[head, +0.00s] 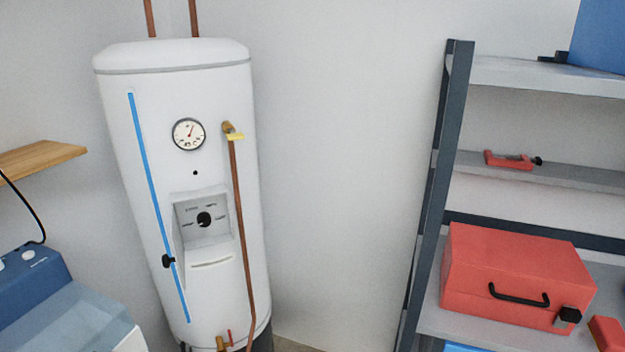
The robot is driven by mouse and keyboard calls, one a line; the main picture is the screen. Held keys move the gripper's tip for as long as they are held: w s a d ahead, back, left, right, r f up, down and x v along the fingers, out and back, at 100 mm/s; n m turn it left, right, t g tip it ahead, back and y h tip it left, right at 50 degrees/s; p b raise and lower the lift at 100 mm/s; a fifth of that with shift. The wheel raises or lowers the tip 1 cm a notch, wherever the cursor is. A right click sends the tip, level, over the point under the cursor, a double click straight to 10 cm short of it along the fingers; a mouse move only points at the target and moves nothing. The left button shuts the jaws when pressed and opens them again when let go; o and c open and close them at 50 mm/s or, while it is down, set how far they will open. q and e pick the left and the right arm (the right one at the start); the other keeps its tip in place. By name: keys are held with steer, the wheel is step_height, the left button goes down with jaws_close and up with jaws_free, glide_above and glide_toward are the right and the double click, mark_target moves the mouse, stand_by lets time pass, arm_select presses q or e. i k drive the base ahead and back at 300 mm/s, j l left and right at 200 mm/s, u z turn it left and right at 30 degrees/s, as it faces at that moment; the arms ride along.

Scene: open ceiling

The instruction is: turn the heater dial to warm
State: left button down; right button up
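The white water heater (150,130) stands upright at the left of the middle in the head view. Its black dial (204,219) sits in a recessed grey panel (220,238) on the front. Small labels ring the dial, too small to read, and I cannot tell which one it points at. A round gauge (188,134) is above the panel. Neither of my grippers is in view.
A wooden shelf (40,157) and blue machine (35,290) are at left. A rack (433,200) with a red toolbox (510,275) stands at right. Bare wall lies between.

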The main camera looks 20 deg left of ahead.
mark_target(204, 219)
steer(key=k+j+u, duration=0.1)
steer(key=j+u, duration=0.2)
steer(key=k+j+u, duration=0.1)
steer(key=j+u, duration=0.45)
steer(key=k+j, duration=0.05)
